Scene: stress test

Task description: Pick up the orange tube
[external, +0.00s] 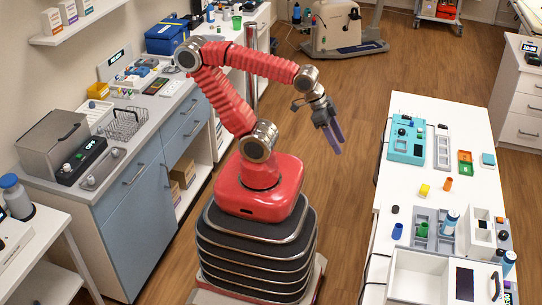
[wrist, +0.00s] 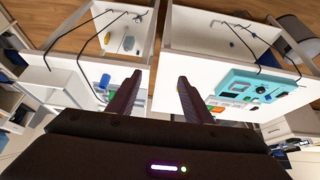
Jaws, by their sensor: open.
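The orange tube (external: 447,183) is a small orange cylinder on the white table (external: 475,190) at the right of the external view. It stands close to a yellow block (external: 424,190). My gripper (external: 335,142) is open and empty, hanging over the floor to the left of the table, clearly apart from the tube. In the wrist view my gripper's two dark fingers (wrist: 160,80) are spread, with nothing between them. I cannot pick out the orange tube for sure in the wrist view.
The table also holds a teal device (external: 407,140), an orange and green tray (external: 465,163), a blue cup (external: 397,231), a grey rack with a green cup (external: 422,230) and a white open box (external: 420,278). A blue-grey cabinet (external: 137,222) stands left.

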